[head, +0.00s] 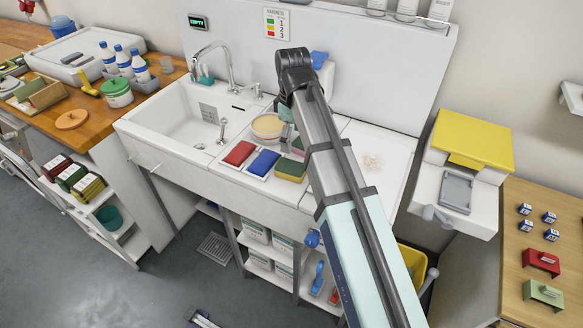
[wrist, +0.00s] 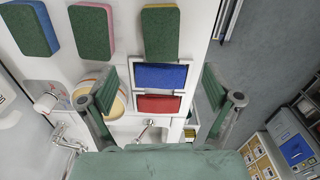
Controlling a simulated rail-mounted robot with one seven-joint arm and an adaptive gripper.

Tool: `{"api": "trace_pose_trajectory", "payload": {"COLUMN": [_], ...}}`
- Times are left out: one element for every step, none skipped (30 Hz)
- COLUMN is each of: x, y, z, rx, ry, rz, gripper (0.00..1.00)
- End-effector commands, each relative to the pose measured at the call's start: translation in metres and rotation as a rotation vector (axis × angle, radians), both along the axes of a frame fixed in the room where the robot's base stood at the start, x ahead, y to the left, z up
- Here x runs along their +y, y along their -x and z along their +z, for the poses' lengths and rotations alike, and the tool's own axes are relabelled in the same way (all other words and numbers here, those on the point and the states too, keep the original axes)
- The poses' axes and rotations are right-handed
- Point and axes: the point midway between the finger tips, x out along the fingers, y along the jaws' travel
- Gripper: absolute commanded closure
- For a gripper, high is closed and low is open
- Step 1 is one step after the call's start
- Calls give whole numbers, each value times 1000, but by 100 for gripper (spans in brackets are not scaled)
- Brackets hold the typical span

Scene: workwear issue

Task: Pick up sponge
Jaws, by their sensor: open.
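Three green-topped sponges show in the wrist view: one with a yellow body (wrist: 160,32), one with a pink edge (wrist: 91,32) and one with a blue edge (wrist: 30,28). In the head view the yellow-bodied sponge (head: 290,171) lies on the counter right of the blue cloth, and my arm hides most of the area behind it. My gripper (wrist: 160,75) is open and empty, its two fingers wide apart above the counter. The yellow-bodied sponge appears beyond the fingertips, roughly centred between them. In the head view my arm mostly hides the gripper.
A blue cloth (head: 263,163) and a red cloth (head: 239,153) lie in a row left of the sponge. A round bowl (head: 267,127) stands behind them. The sink (head: 185,120) and tap (head: 216,62) are to the left. The white counter at right (head: 385,150) is mostly clear.

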Motion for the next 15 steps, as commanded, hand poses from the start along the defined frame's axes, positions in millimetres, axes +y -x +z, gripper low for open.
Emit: {"api": "trace_pose_trajectory", "payload": {"x": [0, -1, -1, 0, 0, 0, 0, 0, 0, 0, 0, 0, 0, 0, 0], "y": [1, 2, 2, 2, 1, 1, 1, 1, 1, 1, 1, 1, 0, 0, 0], "z": [-8, -13, -20, -25, -30, -36, -41, -45, -50, -54, -57, -61, -63, -65, -67], "rx": [1, 3, 2, 1, 3, 1, 1, 1, 1, 0, 0, 0, 0, -1, -1], "ry": [1, 1, 2, 1, 1, 1, 1, 1, 1, 1, 1, 1, 0, 0, 0], "rz": [0, -1, -1, -1, -1, -1, -1, -1, -1, -1, -1, -1, -1, -1, -1], "gripper": [10, 10, 10, 10, 10, 10, 10, 10, 10, 10, 10, 10, 10, 10, 10]}}
